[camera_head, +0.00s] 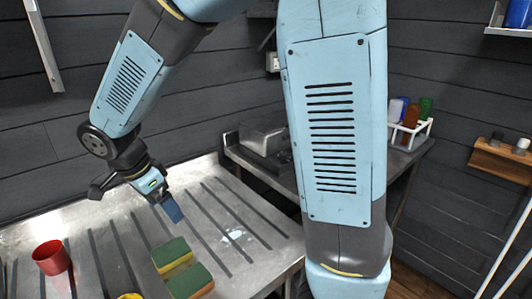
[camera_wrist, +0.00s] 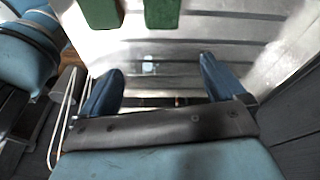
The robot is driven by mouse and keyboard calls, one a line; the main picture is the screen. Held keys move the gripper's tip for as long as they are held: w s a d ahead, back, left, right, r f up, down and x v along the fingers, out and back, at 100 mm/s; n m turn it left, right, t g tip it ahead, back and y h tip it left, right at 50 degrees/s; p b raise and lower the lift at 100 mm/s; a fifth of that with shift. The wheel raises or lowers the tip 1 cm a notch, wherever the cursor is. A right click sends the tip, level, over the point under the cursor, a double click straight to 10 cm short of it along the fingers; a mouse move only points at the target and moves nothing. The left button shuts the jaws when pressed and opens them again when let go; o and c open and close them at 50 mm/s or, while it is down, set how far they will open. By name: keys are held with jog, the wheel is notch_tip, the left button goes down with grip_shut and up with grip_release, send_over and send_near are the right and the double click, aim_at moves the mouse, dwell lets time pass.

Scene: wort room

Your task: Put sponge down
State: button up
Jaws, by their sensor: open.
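Two sponges with green tops and yellow sides lie side by side on the grooved metal drainboard (camera_head: 232,232): a farther sponge (camera_head: 172,254) and a nearer sponge (camera_head: 190,281). In the wrist view, the green tops of one sponge (camera_wrist: 101,12) and another sponge (camera_wrist: 162,12) show at the top edge, beyond my fingertips. My gripper (camera_head: 172,210) is above the drainboard, a little beyond the sponges in the head view. In the wrist view its blue fingers (camera_wrist: 160,75) are wide apart with nothing between them. Neither sponge touches the fingers.
A red cup (camera_head: 52,257) stands left of the sponges. A yellow object (camera_head: 130,296) is cut off at the bottom edge. A side table (camera_head: 262,168) behind holds a metal box (camera_head: 263,138) and a white rack (camera_head: 411,132) of bottles. The drainboard's right part is clear.

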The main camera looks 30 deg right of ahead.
jog(key=s+d+r+n+t+y, duration=0.1)
jog(key=s+d+r+n+t, duration=0.1)
jog(key=s+d+r+n, duration=0.4)
jog(key=s+d+r+n+t+y, duration=0.2)
jog(key=s+d+r+n, duration=0.4)
jog(key=d, duration=1)
notch_tip(320, 180, up, 2)
jog(key=shift+d+r+n+t, duration=0.15)
jog(key=shift+d+n+t, duration=0.05)
jog(key=shift+n+t, duration=0.2)
jog(key=shift+w, duration=0.1)
